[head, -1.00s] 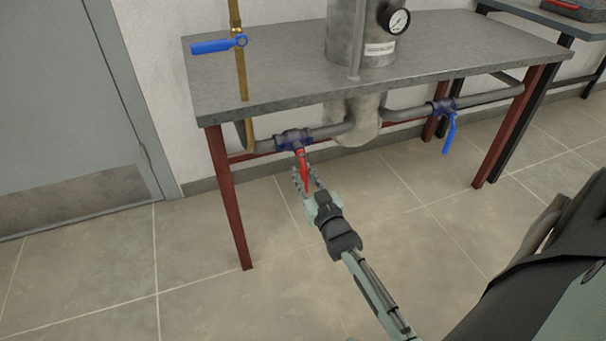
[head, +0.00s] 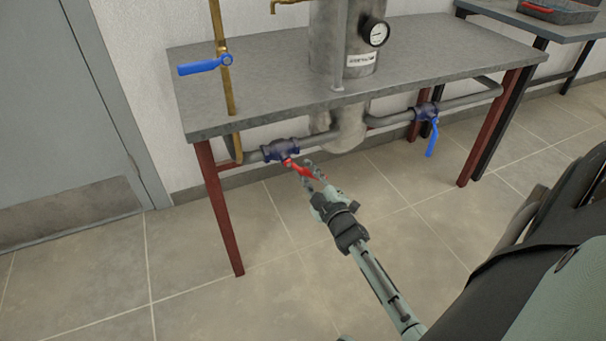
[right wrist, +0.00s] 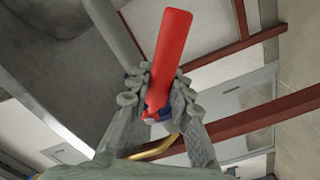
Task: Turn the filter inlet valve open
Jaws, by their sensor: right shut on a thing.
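The valve with the red handle (head: 299,169) sits on the pipe under the left part of the table. Its blue body (head: 280,150) is in line with the grey pipe. The handle points down and to the right, out from the pipe. My right gripper (head: 312,175) is at the handle, with its fingers on either side and shut on it. In the right wrist view the red handle (right wrist: 170,60) runs between the two fingers, with a bit of blue behind its lower end. My left gripper is not in view.
A grey table (head: 270,85) with dark red legs carries a metal vessel with a gauge (head: 375,32). A blue-handled valve (head: 432,135) is on the right pipe, and another blue handle (head: 198,68) is on the brass pipe. The floor in front is clear.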

